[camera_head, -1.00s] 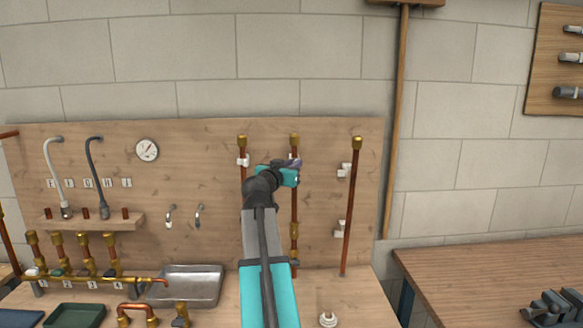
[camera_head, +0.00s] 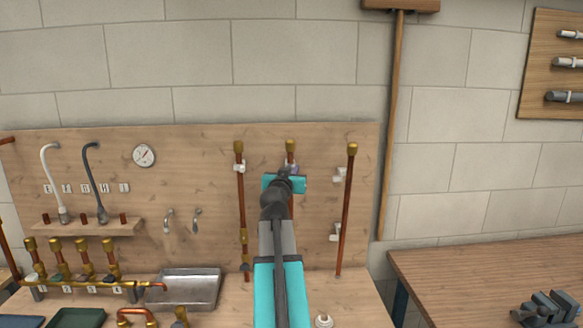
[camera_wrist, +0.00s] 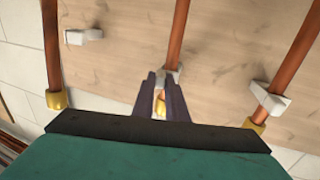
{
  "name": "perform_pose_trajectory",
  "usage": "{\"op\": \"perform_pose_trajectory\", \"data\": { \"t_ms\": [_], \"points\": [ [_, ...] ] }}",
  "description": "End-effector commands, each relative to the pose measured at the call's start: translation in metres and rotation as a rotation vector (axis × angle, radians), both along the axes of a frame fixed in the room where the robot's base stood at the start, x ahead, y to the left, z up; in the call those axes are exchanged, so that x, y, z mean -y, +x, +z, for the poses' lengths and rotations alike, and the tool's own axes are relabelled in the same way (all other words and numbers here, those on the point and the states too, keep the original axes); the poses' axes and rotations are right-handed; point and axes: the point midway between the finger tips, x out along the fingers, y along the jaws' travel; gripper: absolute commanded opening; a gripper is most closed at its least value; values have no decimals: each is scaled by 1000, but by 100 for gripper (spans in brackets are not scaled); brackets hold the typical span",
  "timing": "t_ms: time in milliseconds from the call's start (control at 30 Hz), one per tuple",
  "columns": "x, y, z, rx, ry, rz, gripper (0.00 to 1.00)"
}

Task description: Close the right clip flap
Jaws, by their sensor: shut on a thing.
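My gripper (camera_head: 291,168) is at the upper part of the middle copper pipe (camera_head: 290,206). In the wrist view, its two dark fingers (camera_wrist: 164,78) close around a white clip (camera_wrist: 166,76) at that pipe, with the brass cap (camera_wrist: 160,105) showing between them. The clip's flap is mostly hidden by the fingers, so I cannot tell how far it is closed.
The wooden board (camera_head: 210,150) carries a gauge (camera_head: 144,155), two curved spouts and small handles on the left. A metal basin (camera_head: 185,288) is below. A wooden bench (camera_head: 490,262) stands at the right. The board right of the right pipe is clear.

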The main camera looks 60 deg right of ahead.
Motion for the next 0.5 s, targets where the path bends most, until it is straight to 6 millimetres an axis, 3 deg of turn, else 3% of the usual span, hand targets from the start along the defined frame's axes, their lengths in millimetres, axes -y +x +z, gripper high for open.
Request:
{"op": "perform_pose_trajectory", "data": {
  "t_ms": [500],
  "points": [
    [3,-3,4,0,1,76,0]
  ]
}}
